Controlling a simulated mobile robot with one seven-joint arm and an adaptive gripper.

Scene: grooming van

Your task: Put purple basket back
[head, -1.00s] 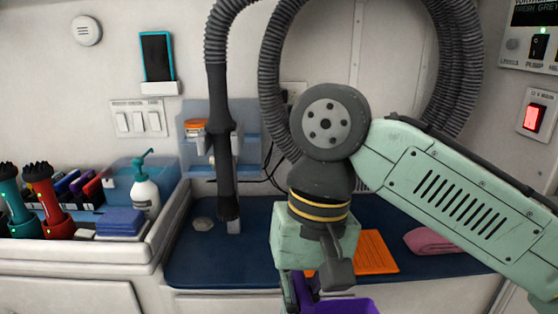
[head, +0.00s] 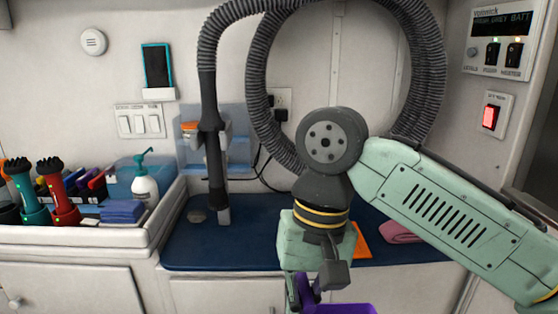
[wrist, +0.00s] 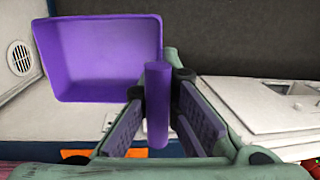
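The purple basket (wrist: 105,55) shows at the upper left of the wrist view, open side toward the camera and empty inside. Its upright purple handle (wrist: 157,108) stands between the two finger pads of my gripper (wrist: 160,120). In the head view, a sliver of the basket (head: 345,308) shows at the bottom edge, beside my gripper (head: 303,292). My gripper appears shut on the handle, with the basket hanging in front of the counter. Most of the basket is cut off in the head view.
A blue-topped counter (head: 260,250) holds an orange mat (head: 361,242) and a pink towel (head: 402,232). At left, a white-edged tray (head: 90,235) holds clippers, a pump bottle (head: 145,185) and blue cloths (head: 122,211). A grey hose (head: 212,100) hangs above the counter.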

